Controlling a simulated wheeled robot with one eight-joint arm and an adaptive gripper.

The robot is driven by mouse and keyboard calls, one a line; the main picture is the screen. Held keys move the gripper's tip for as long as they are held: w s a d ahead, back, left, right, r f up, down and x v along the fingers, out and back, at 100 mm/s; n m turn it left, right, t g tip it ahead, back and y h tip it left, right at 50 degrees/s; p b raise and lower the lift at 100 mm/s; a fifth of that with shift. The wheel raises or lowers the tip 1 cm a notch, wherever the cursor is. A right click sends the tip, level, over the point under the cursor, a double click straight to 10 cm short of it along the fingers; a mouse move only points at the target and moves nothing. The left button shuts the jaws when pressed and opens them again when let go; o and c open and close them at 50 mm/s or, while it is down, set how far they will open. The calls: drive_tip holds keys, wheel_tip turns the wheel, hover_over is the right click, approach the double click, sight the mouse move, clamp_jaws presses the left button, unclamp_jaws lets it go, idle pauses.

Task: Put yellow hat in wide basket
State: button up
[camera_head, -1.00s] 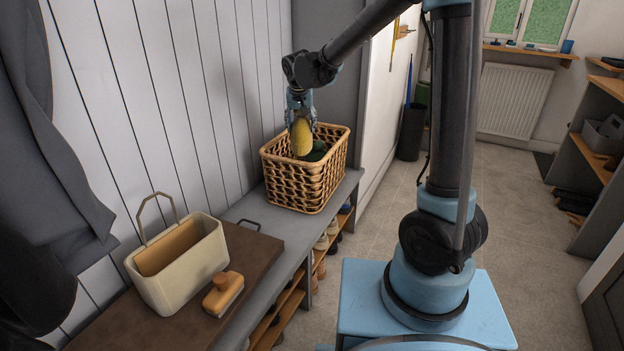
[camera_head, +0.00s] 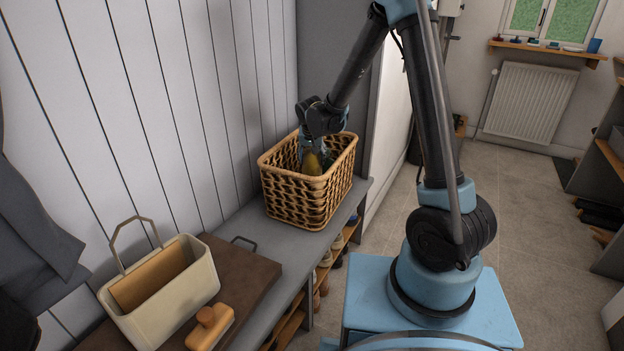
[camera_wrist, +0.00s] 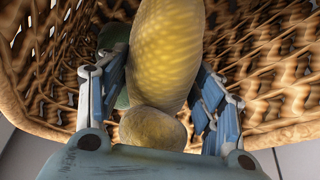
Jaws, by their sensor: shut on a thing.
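The yellow hat (camera_head: 312,164) is down inside the wide wicker basket (camera_head: 309,210), below the rim in the head view. My gripper (camera_head: 312,150) is shut on it and reaches into the basket from above. In the wrist view the yellow hat (camera_wrist: 168,60) fills the middle between the fingers of my gripper (camera_wrist: 165,100), with the basket's woven wall (camera_wrist: 265,60) around it. Whether the hat touches the basket floor is hidden. A dark green thing (camera_wrist: 117,40) lies in the basket beside the hat, partly covered by a finger.
The basket stands on a grey bench (camera_head: 235,260) against a panelled wall. A cream tote with a handle (camera_head: 165,290) and a wooden-backed brush (camera_head: 210,328) are on a brown board at the near left. Shoes sit on shelves under the bench.

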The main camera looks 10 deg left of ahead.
sight(311, 157)
drive_tip(key=shift+s+f, duration=0.1)
drive_tip(key=shift+f, duration=3.2)
drive_tip(key=shift+f, duration=0.6)
drive_tip(key=o, duration=1.1)
drive_tip(key=shift+r, duration=0.15)
drive_tip(key=shift+s+r, duration=0.1)
drive_tip(key=shift+r, duration=0.55)
drive_tip(key=v, duration=1.1)
drive_tip(key=shift+s+r, duration=0.1)
drive_tip(key=shift+r, duration=0.1)
drive_tip(key=shift+r, duration=0.1)
